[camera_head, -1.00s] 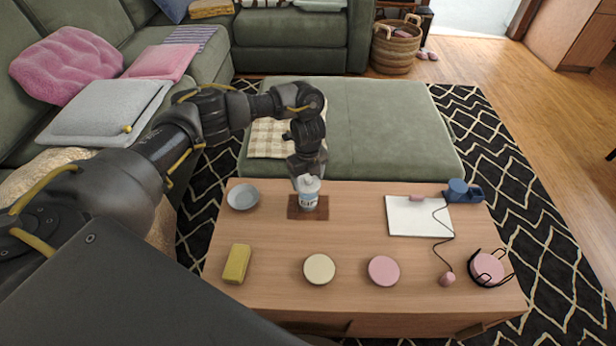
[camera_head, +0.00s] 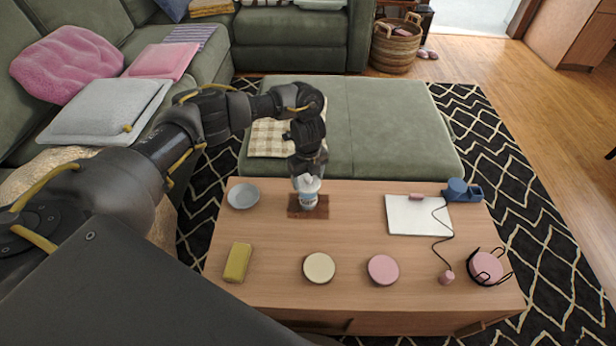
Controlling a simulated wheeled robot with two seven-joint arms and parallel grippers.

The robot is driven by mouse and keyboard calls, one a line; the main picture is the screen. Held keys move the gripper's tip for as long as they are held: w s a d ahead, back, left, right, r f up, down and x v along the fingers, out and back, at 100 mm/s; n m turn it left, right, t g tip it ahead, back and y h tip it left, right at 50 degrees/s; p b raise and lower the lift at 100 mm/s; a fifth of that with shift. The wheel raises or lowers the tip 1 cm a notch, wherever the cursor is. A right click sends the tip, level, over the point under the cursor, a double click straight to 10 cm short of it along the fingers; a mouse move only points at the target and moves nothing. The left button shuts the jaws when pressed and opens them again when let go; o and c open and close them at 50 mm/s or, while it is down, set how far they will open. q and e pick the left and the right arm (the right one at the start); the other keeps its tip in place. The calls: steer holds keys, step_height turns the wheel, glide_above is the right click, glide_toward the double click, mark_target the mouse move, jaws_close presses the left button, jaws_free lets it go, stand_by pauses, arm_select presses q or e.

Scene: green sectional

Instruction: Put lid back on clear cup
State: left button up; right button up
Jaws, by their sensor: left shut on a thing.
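A small clear cup (camera_head: 309,200) with a dark-marked label stands upright on a brown mat (camera_head: 294,212) at the back of the wooden table. A white lid (camera_head: 309,183) is at the cup's top. My left gripper (camera_head: 308,178) points down over the cup from behind and is shut on the lid. The fingers are small and partly blend with the lid, so I cannot tell whether the lid is fully seated on the rim. My right gripper is not in view.
On the table (camera_head: 350,235) are a grey bowl (camera_head: 243,195), a yellow block (camera_head: 237,262), a cream disc (camera_head: 319,268), a pink disc (camera_head: 383,270), a white board (camera_head: 412,218), a blue object (camera_head: 460,191) and a dark wire holder (camera_head: 488,267). The tabletop in front of the mat is clear.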

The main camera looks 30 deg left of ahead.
arm_select(q)
steer(key=o, duration=1)
steer(key=shift+o, duration=0.8)
